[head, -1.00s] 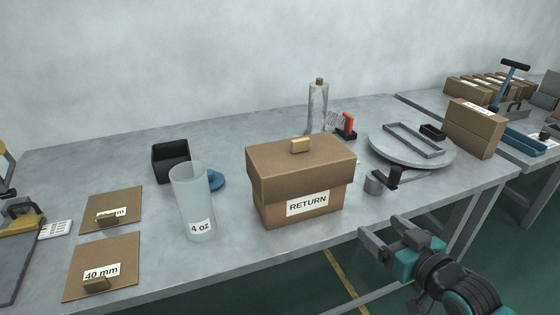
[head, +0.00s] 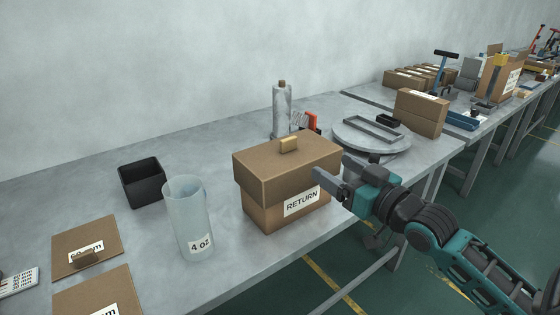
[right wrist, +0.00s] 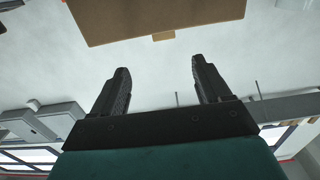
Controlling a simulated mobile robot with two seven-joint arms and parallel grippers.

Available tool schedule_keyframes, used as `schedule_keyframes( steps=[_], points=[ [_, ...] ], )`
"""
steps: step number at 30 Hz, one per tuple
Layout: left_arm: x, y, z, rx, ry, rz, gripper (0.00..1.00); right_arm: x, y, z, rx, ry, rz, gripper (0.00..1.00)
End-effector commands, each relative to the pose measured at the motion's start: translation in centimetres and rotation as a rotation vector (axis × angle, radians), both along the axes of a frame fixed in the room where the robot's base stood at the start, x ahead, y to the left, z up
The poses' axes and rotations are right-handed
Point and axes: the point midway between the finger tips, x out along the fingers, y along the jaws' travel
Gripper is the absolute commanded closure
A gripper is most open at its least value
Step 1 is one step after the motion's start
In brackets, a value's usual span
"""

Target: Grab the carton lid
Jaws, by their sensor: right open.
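The carton lid (head: 270,160) is a brown cardboard cover with a small tan handle (head: 288,145) on top. It sits on the carton (head: 262,214), which carries a RETURN label. My right gripper (head: 330,181) is open and empty at the carton's right front, apart from the handle as far as I can tell. In the right wrist view my two dark fingers (right wrist: 160,80) are spread, with nothing between them. A brown cardboard surface (right wrist: 155,15) shows beyond them at the top of that view. My left gripper is not in view.
A clear 4 oz cup (head: 188,222) and a black bin (head: 141,184) stand left of the carton. Labelled brown boards (head: 88,240) lie farther left. A round plate with a frame (head: 350,143) and a bottle (head: 283,110) are behind. Bare table (head: 225,150) lies behind the carton.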

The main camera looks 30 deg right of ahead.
Motion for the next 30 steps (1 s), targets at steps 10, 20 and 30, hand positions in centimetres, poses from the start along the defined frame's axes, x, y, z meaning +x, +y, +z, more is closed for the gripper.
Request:
schedule_keyframes(
  steps=[10,20,30],
  points=[
    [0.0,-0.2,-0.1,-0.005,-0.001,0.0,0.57,4.2,0.3,0.1,0.002,-0.003,-0.001,0.23],
    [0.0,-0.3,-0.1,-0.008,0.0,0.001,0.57,7.3,0.7,-0.1,0.001,0.0,0.0,0.23],
    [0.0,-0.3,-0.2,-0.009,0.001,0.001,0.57,10.3,1.6,-0.3,0.003,-0.002,0.0,0.23]
  ],
)
